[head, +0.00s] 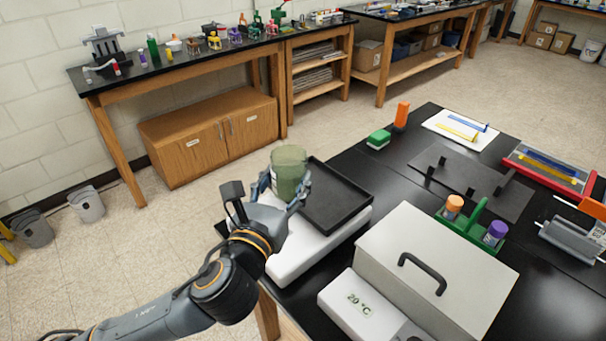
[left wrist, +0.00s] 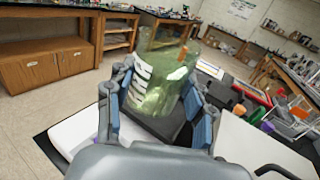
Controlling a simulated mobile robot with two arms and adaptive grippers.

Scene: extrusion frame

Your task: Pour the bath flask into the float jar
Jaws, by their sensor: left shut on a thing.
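The bath flask (head: 289,170) is a wide, see-through green vessel, held roughly upright in the head view. My left gripper (head: 284,194) is shut around its lower part. In the left wrist view, the flask (left wrist: 158,75) stands between the two fingers of my left gripper (left wrist: 157,108), with white label marks on its side. I cannot make out a float jar in either view. My right gripper is not in view.
A grey lidded box (head: 450,262) with a black handle and a "20 °C" panel stands to the right. Behind it are a green rack (head: 472,228) with orange- and purple-capped bottles, a dark plate (head: 462,178) and an orange bottle (head: 402,114). Open floor lies left.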

